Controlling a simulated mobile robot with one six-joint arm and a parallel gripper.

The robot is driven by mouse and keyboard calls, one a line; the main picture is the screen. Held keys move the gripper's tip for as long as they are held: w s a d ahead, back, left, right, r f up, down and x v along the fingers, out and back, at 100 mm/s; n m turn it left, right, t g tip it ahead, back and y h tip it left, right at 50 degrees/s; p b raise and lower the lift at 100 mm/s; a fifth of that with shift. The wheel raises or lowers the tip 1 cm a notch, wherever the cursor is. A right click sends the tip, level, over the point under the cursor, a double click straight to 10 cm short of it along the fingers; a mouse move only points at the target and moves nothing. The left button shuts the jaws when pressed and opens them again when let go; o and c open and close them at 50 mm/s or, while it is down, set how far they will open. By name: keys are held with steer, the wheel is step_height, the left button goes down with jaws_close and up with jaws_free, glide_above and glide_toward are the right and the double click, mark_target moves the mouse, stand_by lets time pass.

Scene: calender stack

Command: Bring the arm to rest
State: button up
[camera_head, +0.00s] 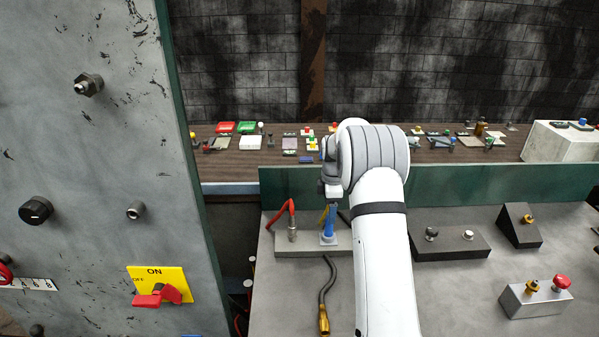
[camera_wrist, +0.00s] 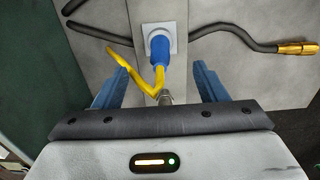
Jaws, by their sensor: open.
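My arm reaches over the grey bench, and my gripper (camera_head: 331,190) hangs above a low grey block (camera_head: 302,243). In the wrist view the two blue fingers of my gripper (camera_wrist: 160,68) are apart. The blue plug also shows below my gripper in the head view (camera_head: 328,224). The fingers are partly hidden there by my wrist.
A dark cable with a brass end (camera_head: 323,318) lies in front. A grey panel (camera_head: 100,120) stands at left with a yellow ON/OFF plate (camera_head: 160,284). Control boxes (camera_head: 452,243) sit at right. A green upright board (camera_head: 500,188) borders the bench's back.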

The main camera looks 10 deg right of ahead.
steer(key=s+a+r+m+t+b, duration=0.1)
steer(key=s+a+r+m, duration=0.3)
steer(key=s+r, duration=0.35)
steer(key=s+a+r+m+t, duration=0.1)
steer(key=s+a+r+m, duration=0.25)
steer(key=s+r, duration=0.4)
steer(key=s+a+m, duration=0.2)
steer(key=s+m, duration=0.2)
steer(key=s, duration=0.8)
steer(key=s+a+m+t+b, duration=0.1)
steer(key=s+a+m, duration=0.2)
steer(key=s, duration=0.9)
steer(key=shift+f+m, duration=0.35)
steer(key=shift+m, duration=0.3)
steer(key=shift+w+a, duration=0.1)
